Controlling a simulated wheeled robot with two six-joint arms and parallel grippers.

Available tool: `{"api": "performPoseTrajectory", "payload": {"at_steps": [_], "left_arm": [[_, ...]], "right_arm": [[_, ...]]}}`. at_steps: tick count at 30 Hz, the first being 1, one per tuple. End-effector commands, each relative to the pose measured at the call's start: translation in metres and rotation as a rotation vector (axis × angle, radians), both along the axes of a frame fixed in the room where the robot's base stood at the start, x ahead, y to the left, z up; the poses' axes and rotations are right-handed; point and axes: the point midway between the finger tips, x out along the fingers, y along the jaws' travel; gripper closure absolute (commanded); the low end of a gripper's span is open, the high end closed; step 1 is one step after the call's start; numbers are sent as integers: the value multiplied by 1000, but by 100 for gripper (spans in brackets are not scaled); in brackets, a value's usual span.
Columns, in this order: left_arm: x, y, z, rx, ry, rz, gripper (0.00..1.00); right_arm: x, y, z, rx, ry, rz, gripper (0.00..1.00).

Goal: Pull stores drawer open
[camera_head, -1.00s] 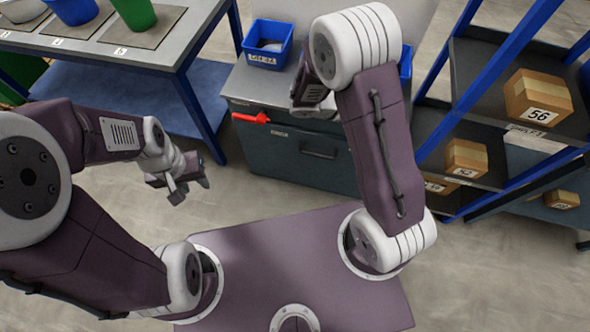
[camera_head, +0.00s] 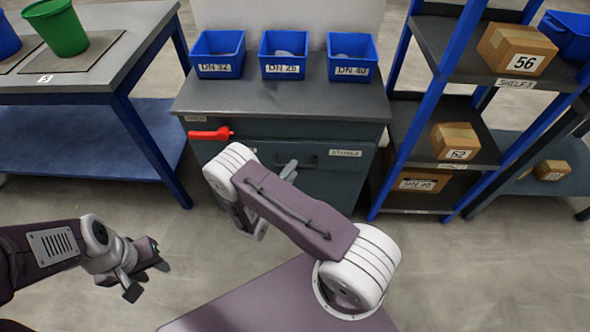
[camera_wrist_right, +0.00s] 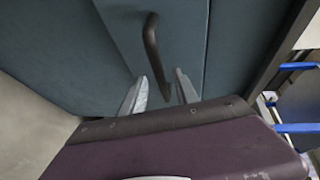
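The stores drawer (camera_head: 350,167) is a dark grey-blue front at the upper right of the cabinet, with a "STORES" label. It looks shut. Its dark bar handle (camera_head: 308,160) is partly hidden by my right arm; in the right wrist view the handle (camera_wrist_right: 152,50) runs down between the fingertips. My right gripper (camera_head: 288,170) is at the drawer front, mostly hidden by its arm in the head view. In the right wrist view its two fingers (camera_wrist_right: 160,90) are apart on either side of the handle's lower end; contact is not clear. My left gripper (camera_head: 150,277) is open and empty above the floor.
Three blue bins (camera_head: 284,55) stand on the cabinet top (camera_head: 280,97). A red handle (camera_head: 210,134) sticks out at the cabinet's left. A workbench (camera_head: 118,65) with a green bucket (camera_head: 56,27) is at left. A shelf rack (camera_head: 398,110) with boxes stands close at right.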

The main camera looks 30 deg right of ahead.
Motion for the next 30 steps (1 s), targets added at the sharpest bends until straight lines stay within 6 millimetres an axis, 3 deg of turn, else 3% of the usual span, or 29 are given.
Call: {"api": "performPoseTrajectory", "payload": {"at_steps": [6,14,18,19,30], "left_arm": [[0,0,-11,0,0,0,64],[0,0,-10,0,0,0,64],[0,0,-10,0,0,0,64],[0,0,-10,0,0,0,64],[0,0,-10,0,0,0,64]], "right_arm": [[16,-22,-6,1,-1,-1,64],[18,-24,-5,1,-1,0,64],[17,-24,-5,1,-1,0,97],[17,-24,-5,1,-1,0,100],[17,-24,-5,1,-1,0,100]]}}
